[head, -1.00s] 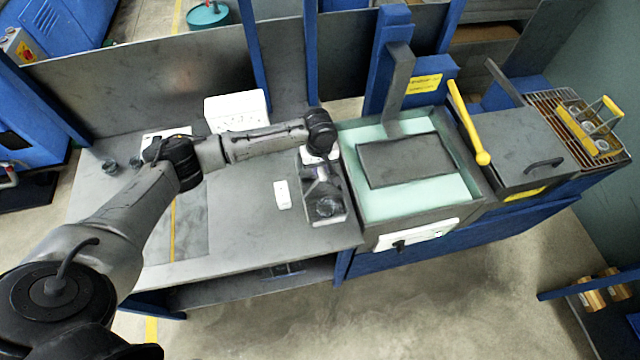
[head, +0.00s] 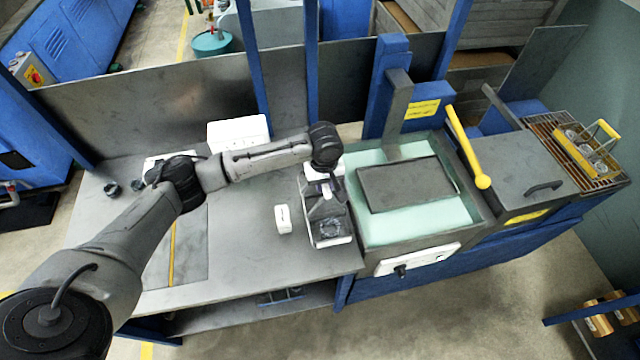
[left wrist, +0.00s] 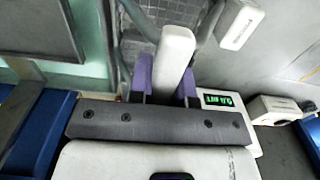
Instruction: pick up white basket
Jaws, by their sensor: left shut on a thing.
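The white basket (head: 330,232) stands at the right end of the grey workbench, beside the machine with the green tray. My left gripper (head: 327,188) points down over it from above. In the left wrist view the purple fingers of my left gripper (left wrist: 164,84) are shut on a white handle (left wrist: 175,48). Part of the grey, mesh-like inside of the basket shows beyond the handle; the gripper body hides the near side. I cannot tell whether the basket is clear of the surface. My right gripper is not in view.
A small white device (head: 283,219) lies just left of the basket. A white scale with a lit green display (left wrist: 222,101) is close by the gripper. The pale green tray (head: 400,232) with a dark plate is to the right. The bench's front left is clear.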

